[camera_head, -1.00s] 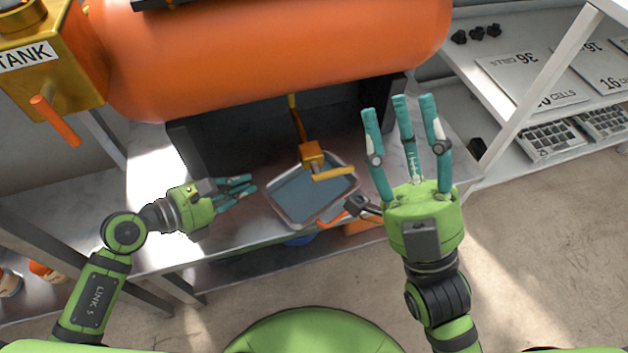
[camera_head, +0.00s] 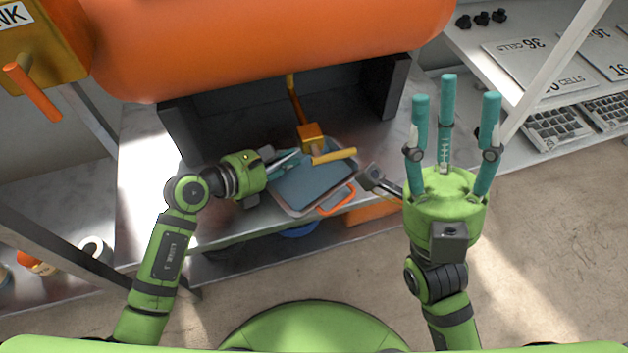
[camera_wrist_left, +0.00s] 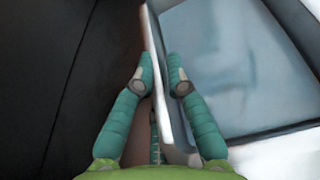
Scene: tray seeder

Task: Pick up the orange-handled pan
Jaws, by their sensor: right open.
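The orange-handled pan (camera_head: 290,195) is a shallow grey rectangular tray with a blue-grey floor. It sits on the metal bench below the orange tank, its orange handle (camera_head: 337,202) at the front edge. My left gripper (camera_head: 288,163) is at the pan's left side in the head view. In the left wrist view, its teal fingers (camera_wrist_left: 160,62) lean in on either side of the pan's rim (camera_wrist_left: 160,85), with little gap left. My right gripper (camera_head: 450,100) is open and empty, fingers spread upward, right of the pan.
The orange tank (camera_head: 260,40) hangs over the bench, with a dark housing (camera_head: 190,135) beneath. A yellow lever (camera_head: 334,157) reaches over the pan's back edge. Shelves with white plates (camera_head: 535,65) and cell trays (camera_head: 556,130) stand at the right.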

